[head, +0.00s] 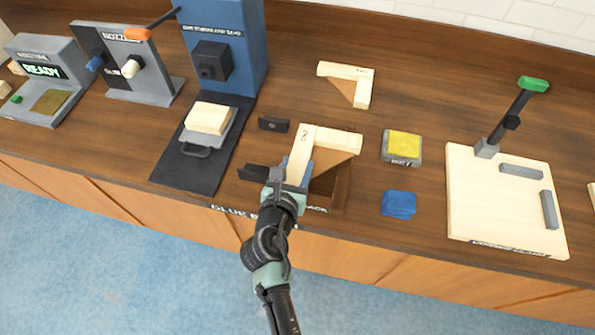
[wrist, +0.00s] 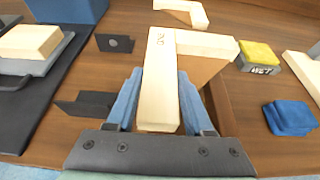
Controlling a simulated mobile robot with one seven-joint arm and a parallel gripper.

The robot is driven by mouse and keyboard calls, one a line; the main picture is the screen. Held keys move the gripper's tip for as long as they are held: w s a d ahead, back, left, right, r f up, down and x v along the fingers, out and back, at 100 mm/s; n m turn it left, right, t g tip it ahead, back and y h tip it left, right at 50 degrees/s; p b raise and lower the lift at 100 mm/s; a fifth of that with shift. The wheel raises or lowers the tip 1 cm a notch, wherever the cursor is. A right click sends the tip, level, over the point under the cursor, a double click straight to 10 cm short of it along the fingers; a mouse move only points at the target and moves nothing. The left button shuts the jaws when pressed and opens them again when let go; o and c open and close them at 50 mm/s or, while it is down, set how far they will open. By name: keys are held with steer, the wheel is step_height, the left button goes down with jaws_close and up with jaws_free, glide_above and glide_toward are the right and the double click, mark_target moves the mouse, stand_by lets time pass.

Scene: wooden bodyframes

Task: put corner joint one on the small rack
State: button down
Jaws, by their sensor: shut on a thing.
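My gripper (head: 295,178) is shut on one arm of a pale wooden L-shaped corner joint (head: 312,138). In the wrist view the blue fingers sit on both sides of that arm (wrist: 158,85). A second similar corner joint (head: 350,72) lies farther back on the counter.
Left of my gripper are small black brackets (head: 273,125) and a blue press (head: 228,45) with a wooden block on its dark base. To the right are a yellow-topped pad (head: 402,147), a blue cloth (head: 398,204) and a pale clamp board (head: 480,210).

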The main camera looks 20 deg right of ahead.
steer(key=shift+f, duration=1.1)
steer(key=shift+f, duration=0.1)
steer(key=shift+c, duration=1.4)
jaws_free()
